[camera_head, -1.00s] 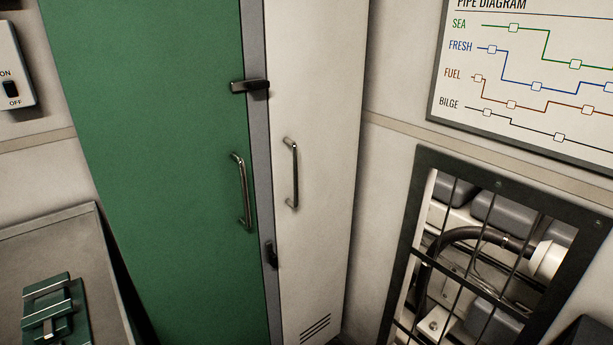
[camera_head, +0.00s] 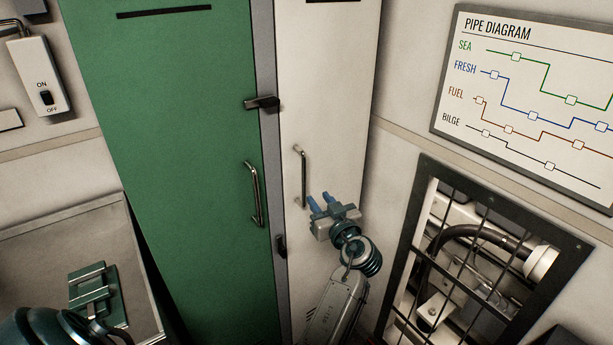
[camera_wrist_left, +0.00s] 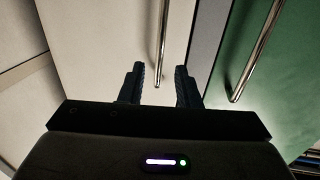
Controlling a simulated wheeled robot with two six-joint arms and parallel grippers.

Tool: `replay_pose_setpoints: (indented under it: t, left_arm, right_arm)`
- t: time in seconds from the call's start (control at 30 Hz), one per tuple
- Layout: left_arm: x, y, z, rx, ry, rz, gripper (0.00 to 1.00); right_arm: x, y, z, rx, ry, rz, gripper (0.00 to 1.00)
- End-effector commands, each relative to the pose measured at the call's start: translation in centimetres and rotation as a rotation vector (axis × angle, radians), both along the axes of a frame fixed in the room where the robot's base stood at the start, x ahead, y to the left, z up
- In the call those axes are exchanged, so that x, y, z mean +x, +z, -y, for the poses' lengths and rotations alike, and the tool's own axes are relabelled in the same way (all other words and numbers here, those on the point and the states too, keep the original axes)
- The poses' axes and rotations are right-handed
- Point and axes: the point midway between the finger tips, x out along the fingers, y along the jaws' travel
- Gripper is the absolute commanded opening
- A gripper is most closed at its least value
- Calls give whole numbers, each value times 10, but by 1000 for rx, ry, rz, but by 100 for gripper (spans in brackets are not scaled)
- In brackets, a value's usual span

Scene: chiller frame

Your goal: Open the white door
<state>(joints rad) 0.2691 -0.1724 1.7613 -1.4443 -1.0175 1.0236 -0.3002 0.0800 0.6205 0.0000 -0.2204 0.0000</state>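The white door (camera_head: 330,110) is a tall narrow panel right of the green door, and it looks shut. Its upright metal bar handle (camera_head: 301,178) also shows in the left wrist view (camera_wrist_left: 163,40). My left gripper (camera_head: 318,203) is just below and right of that handle in the head view. Its two fingers are apart. In the left wrist view the fingers (camera_wrist_left: 159,85) point toward the white door, with the handle's end seen in the gap between them. I cannot tell whether they touch it. My right gripper is not in view.
The green door (camera_head: 180,150) has its own bar handle (camera_head: 255,193). On the grey strip between the doors are a horizontal dark upper latch (camera_head: 262,103) and an upright lower one (camera_head: 281,246). A barred opening (camera_head: 425,215) is at the right, a grey-topped unit (camera_head: 60,235) at the left.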

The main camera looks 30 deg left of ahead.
Motion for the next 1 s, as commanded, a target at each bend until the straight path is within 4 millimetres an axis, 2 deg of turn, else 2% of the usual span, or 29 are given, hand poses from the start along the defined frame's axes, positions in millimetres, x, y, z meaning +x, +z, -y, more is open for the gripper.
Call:
replay_pose_setpoints:
  t: [0.17, 0.4, 0.6, 0.8, 1.0]
  left_arm:
    - [9, 6, -14, 5, 4, 5, 30]
    - [34, 8, -53, 7, 4, 2, 30]
    - [52, 6, -78, 5, 3, 2, 30]
    - [59, 2, -89, 2, 2, 1, 30]
    - [59, 1, -90, 1, 2, 2, 30]
  right_arm:
    - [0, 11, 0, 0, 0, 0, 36]
    - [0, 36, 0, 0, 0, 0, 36]
    - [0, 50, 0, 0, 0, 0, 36]
    - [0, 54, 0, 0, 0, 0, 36]
    - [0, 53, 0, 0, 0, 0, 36]
